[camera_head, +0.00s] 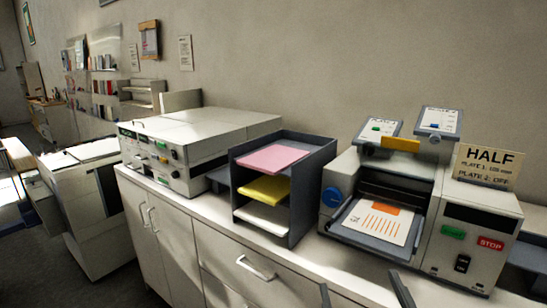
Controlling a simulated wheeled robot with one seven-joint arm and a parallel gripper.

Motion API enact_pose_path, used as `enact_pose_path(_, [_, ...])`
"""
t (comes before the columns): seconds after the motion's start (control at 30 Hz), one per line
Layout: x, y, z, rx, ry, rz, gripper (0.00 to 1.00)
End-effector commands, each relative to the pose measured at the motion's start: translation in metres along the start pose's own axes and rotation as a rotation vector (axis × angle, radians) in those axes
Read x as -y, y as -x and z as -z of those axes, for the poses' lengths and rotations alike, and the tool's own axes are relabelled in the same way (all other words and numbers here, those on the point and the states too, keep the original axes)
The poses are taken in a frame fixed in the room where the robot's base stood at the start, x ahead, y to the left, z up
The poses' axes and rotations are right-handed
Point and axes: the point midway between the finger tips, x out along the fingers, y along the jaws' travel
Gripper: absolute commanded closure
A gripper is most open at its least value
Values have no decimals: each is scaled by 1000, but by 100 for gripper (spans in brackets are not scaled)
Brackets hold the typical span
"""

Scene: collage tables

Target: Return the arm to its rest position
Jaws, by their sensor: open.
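My gripper (359,281) shows only as two dark fingertips at the bottom edge of the head view, right of centre. The fingers are wide apart with nothing between them, so it is open and empty. They appear in front of the white cabinet, below the printing machine (340,229). The rest of my arm is out of the frame.
The white counter (308,258) carries a beige machine (207,133), a dark tray rack (314,160) with pink, yellow and white paper, and the printing machine holding a printed sheet (376,222). A HALF sign (489,165) stands at right. Cabinet handles (255,269) protrude below.

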Motion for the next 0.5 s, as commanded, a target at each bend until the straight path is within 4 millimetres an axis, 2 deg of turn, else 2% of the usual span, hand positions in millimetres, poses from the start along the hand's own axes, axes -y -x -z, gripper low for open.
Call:
enact_pose_path(0.03, [1,23,-12,12,-6,11,0])
enact_pose_path(0.2, [2,90,-31,34,-43,35,0])
enact_pose_path(0.5, [-4,204,-49,128,-120,34,0])
